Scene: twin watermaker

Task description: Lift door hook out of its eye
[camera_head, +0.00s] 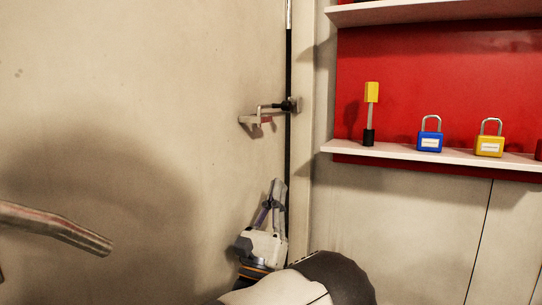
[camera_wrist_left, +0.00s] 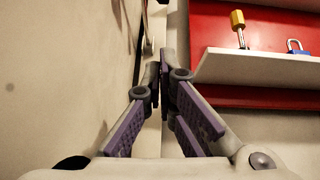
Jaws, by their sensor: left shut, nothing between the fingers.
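The door hook (camera_head: 270,106) is a small dark rod in the head view. It spans from a dark mount at the door's edge to a pale bracket (camera_head: 250,119) with a reddish part on the door face. The eye cannot be made out clearly at this size. My left gripper (camera_head: 277,183) is below the hook, apart from it, with its fingers pointing up beside the door gap. In the left wrist view the fingertips (camera_wrist_left: 161,68) are together with nothing between them. My right gripper is not in view.
The beige door (camera_head: 150,70) fills the left side. A curved metal bar (camera_head: 55,223) juts in at left. Right of the gap, a shelf (camera_head: 380,151) on a red panel holds a yellow-topped upright item (camera_head: 371,93), a blue padlock (camera_head: 429,141) and a yellow padlock (camera_head: 489,145).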

